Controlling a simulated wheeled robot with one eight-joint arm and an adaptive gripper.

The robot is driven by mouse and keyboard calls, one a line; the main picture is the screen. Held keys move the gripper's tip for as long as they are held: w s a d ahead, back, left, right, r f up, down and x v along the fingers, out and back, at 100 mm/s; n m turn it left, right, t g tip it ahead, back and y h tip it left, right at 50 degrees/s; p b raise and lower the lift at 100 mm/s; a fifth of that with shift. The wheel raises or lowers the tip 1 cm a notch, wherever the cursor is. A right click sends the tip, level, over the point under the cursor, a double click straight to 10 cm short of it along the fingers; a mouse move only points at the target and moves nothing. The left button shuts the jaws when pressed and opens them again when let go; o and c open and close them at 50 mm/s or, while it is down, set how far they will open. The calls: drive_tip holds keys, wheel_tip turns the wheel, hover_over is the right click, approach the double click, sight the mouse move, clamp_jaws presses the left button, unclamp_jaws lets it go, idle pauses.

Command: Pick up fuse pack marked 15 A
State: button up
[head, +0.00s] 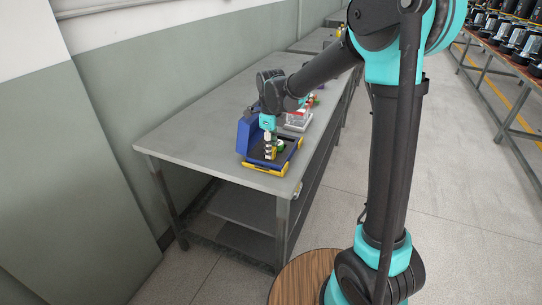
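My gripper (268,137) points down over a blue tray (244,138) with yellow corner pieces, near the table's front right edge. Directly below the gripper are small white, yellow and green items (270,152) on the tray's dark floor. They are too small for any marking to be read, so I cannot tell which is the fuse pack marked 15 A. The fingers are tiny here, and I cannot tell whether they are open, shut or touching an item.
The tray stands on a long grey table (200,135) against the wall. A whitish container (299,119) with red in it stands just behind the tray. The table's left part is bare. Another table (500,58) with several dark machines is at the far right.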

clamp_jaws()
drive_tip(key=shift+r, duration=0.1)
